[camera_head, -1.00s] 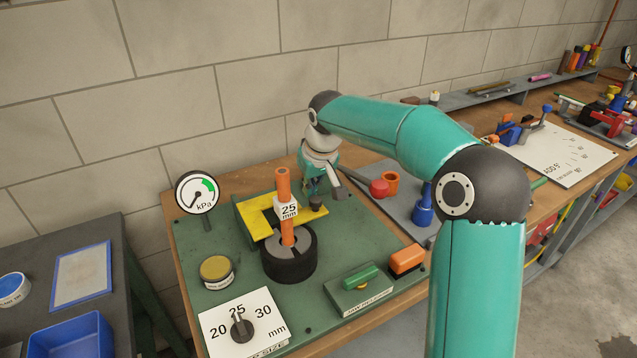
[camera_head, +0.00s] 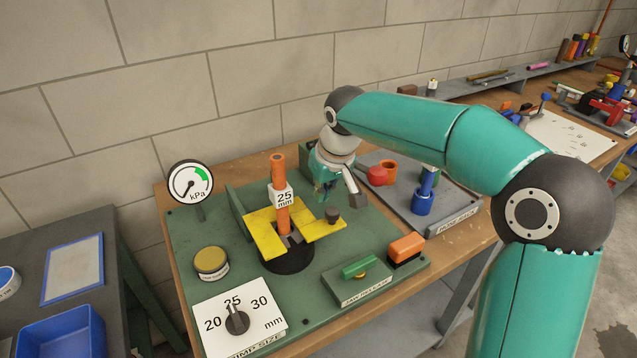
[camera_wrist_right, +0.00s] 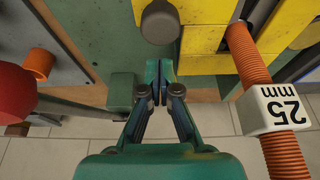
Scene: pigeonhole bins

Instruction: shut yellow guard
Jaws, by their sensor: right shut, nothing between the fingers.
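The yellow guard (camera_head: 322,229) is a forked plate lying over the black round chuck (camera_head: 286,258). Its slot is around the upright orange hose (camera_head: 277,170), which bears a white "25 mm" tag (camera_head: 283,198). A dark knob (camera_head: 332,215) stands on the guard's right part. My right gripper (camera_head: 325,198) is shut and empty, low behind the knob; whether it touches the guard is unclear. In the right wrist view its closed fingertips (camera_wrist_right: 161,68) are beside the yellow guard (camera_wrist_right: 205,25), just below the knob (camera_wrist_right: 160,20). My left gripper is not in view.
The board's front middle is clear.

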